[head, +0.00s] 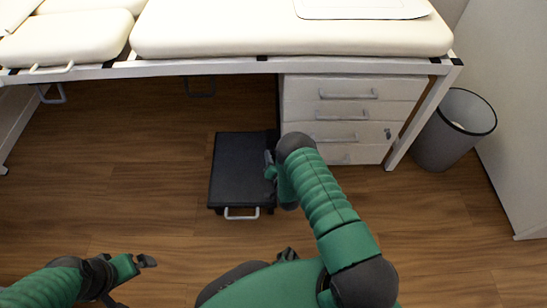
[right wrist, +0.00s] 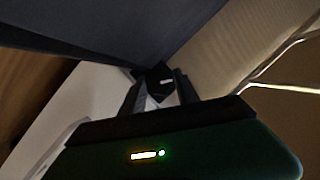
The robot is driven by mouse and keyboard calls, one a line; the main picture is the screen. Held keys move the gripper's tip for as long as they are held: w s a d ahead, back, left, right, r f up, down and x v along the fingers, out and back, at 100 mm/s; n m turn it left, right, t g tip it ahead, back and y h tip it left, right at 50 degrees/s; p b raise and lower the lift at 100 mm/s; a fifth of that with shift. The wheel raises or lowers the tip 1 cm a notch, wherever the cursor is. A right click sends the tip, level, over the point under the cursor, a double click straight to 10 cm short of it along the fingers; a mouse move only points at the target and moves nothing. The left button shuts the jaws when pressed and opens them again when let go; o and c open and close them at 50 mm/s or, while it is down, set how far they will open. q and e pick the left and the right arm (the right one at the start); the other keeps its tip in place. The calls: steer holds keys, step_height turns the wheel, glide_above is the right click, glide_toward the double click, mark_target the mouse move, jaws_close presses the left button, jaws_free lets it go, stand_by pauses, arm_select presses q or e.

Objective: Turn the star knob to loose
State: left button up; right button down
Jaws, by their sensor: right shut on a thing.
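The star knob (right wrist: 160,82) is a small dark knob with a pale mark on its face, in the middle of the right wrist view. My right gripper (right wrist: 158,92) is shut on it, with one finger on each side. In the head view my right gripper (head: 269,166) is at the right edge of a black step stool (head: 238,165). The knob cannot be made out there. My left gripper (head: 147,261) is low at the left, away from the stool; its finger gap is too small to read.
A cream padded couch (head: 290,30) on a white frame spans the back. A white drawer unit (head: 350,95) stands under it, right of the stool. A grey bin (head: 455,128) stands at the right. The wooden floor (head: 140,215) left of the stool is clear.

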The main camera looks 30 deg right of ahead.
steer(key=shift+n+g+h+p, duration=0.4)
steer(key=shift+n+h+p, duration=0.1)
steer(key=shift+n+p, duration=0.4)
steer(key=shift+a+n+g+h, duration=0.1)
steer(key=shift+n+g+h, duration=0.25)
steer(key=shift+n, duration=0.35)
steer(key=shift+f+n+g+h, duration=0.1)
steer(key=shift+n+g+h, duration=0.2)
steer(key=shift+n, duration=0.2)
steer(key=c, duration=0.9)
jaws_free()
steer(key=shift+p, duration=0.35)
